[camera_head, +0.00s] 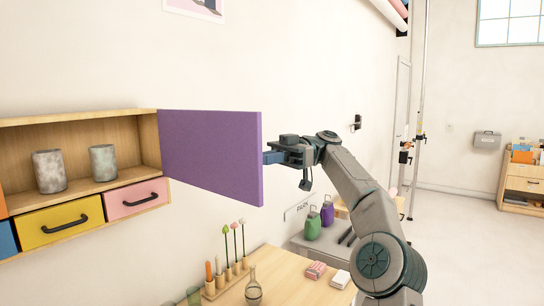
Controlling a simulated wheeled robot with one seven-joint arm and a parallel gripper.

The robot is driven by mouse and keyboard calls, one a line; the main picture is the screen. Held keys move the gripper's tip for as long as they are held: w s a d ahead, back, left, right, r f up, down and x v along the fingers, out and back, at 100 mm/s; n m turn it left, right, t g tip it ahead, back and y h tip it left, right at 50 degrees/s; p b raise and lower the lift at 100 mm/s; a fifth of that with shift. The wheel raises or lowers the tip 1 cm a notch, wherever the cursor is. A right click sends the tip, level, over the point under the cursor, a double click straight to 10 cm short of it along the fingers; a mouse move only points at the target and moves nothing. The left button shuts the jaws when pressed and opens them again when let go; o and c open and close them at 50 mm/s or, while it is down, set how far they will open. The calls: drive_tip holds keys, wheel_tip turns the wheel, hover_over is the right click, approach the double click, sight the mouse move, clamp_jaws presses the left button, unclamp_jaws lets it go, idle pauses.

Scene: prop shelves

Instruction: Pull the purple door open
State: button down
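The purple door (210,155) stands swung open, sticking out into the room from the right side of the wooden wall shelf (80,121). My gripper (268,158) is at the door's free right edge, on its far side. The fingers show only as a small blue part beside the edge. The door hides the fingertips and any handle there, so I cannot tell whether the gripper holds anything. The opened compartment shows two grey stone-like cups (49,171) (103,162).
Below the compartment are a yellow drawer (58,224) and a pink drawer (137,199). A wooden table (283,278) underneath bears a rack of thin sticks (226,277), a glass flask (253,291) and small boxes. Green and purple bottles (313,226) stand behind.

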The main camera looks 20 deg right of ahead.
drive_tip(key=shift+w+a, duration=0.15)
drive_tip(key=shift+a, duration=0.05)
drive_tip(key=c, duration=1.5)
unclamp_jaws()
drive_tip(key=shift+w+a, duration=0.15)
drive_tip(key=shift+a, duration=0.1)
drive_tip(key=shift+w+a+f, duration=0.1)
drive_tip(key=shift+f, duration=0.05)
